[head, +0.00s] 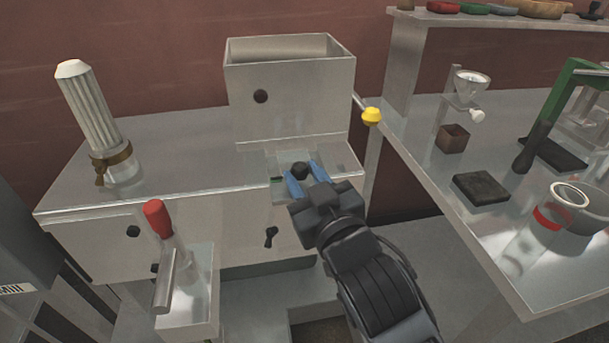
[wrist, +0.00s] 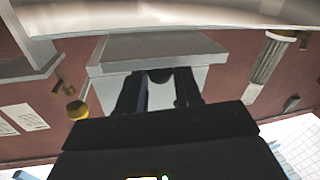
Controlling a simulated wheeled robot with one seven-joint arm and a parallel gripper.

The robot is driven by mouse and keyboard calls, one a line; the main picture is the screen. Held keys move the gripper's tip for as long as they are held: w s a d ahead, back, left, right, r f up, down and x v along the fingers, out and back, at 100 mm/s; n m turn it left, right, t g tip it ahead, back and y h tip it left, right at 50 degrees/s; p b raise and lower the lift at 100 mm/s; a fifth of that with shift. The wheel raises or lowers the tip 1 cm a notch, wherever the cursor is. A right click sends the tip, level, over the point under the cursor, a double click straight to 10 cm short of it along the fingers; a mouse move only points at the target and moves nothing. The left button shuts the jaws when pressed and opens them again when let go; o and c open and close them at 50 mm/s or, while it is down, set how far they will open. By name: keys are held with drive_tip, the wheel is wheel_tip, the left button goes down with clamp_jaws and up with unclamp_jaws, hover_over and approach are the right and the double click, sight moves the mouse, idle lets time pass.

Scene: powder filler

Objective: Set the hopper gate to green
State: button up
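The hopper gate is a flat pale plate (head: 278,159) at the foot of the metal hopper box (head: 290,98), with a black knob (head: 300,170) on it. A small dark greenish mark (head: 276,178) shows at the plate's left side; other marks are too small or hidden. My gripper (head: 304,177) is at the knob, its blue fingers apart with the knob between or just beyond their tips. In the wrist view the dark fingers (wrist: 160,88) are apart, with the dark knob (wrist: 160,75) showing between them. I cannot tell whether they touch it. The gripper hides part of the plate's front.
A yellow-knobbed lever (head: 372,117) sticks out right of the hopper. A red-handled lever (head: 158,218) stands at the front left, and a ribbed filter cylinder (head: 90,108) stands at the left. The right bench (head: 430,165) holds a funnel, dark blocks and a green-framed press.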

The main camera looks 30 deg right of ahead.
drive_tip(key=o, duration=0.4)
drive_tip(key=s+b, duration=0.1)
drive_tip(key=s, duration=0.6)
drive_tip(key=shift+s+a, duration=0.4)
drive_tip(key=shift+a, duration=0.05)
drive_tip(key=s+f+g+y, duration=0.1)
drive_tip(key=s+f, duration=0.3)
drive_tip(key=s, duration=0.3)
drive_tip(key=s+f+g+y, duration=0.1)
drive_tip(key=s+f, duration=0.3)
drive_tip(key=s, duration=0.4)
drive_tip(key=s+d+g, duration=0.1)
drive_tip(key=s+d, duration=0.1)
drive_tip(key=s, duration=1.2)
drive_tip(key=shift+m, duration=0.4)
